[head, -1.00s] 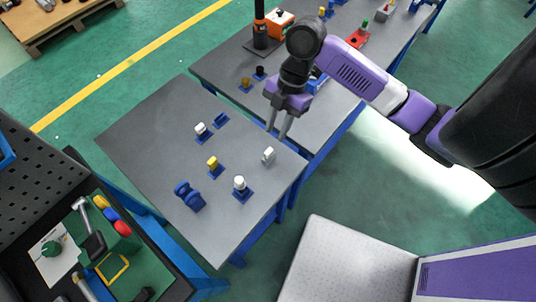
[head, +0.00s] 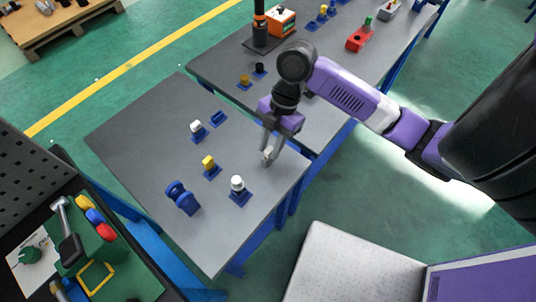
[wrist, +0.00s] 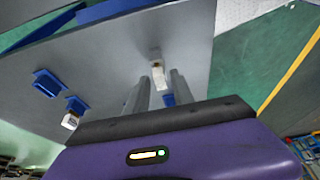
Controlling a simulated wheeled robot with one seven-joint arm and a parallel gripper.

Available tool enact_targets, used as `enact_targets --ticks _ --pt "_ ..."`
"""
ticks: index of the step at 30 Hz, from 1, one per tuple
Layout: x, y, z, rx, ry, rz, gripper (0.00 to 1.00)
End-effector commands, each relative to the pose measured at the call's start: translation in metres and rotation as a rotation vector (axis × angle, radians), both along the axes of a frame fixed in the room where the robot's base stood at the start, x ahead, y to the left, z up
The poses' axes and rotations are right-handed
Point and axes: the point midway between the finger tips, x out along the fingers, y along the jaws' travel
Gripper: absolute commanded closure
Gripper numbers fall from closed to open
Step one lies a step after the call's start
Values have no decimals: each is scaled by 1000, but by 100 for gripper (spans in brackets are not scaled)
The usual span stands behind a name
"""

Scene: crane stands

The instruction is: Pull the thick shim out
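My gripper (head: 271,155) is low over the right edge of the near grey table, its two grey fingers pointing down. In the wrist view the fingers (wrist: 160,85) are apart. A small whitish block (wrist: 158,76) shows between and just beyond their tips; contact cannot be told. In the head view the fingers largely cover this block. A white piece (head: 196,126), a yellow piece (head: 208,161) and a white round-topped piece (head: 237,183) stand on blue bases. I cannot tell which piece is the thick shim.
A blue double-disc part (head: 182,198) and an empty-looking blue holder (head: 217,118) also stand on the near table (head: 150,135). The far table holds an orange box (head: 281,20), a black post (head: 260,25) and a red part (head: 360,38). The near table's left side is clear.

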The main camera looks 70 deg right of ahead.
Motion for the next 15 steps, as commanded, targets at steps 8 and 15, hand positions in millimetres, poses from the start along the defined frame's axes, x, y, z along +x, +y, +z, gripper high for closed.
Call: enact_targets --ticks 8,15 --pt "0 0 0 0 0 0 100" --pt "0 0 0 -1 0 0 100"
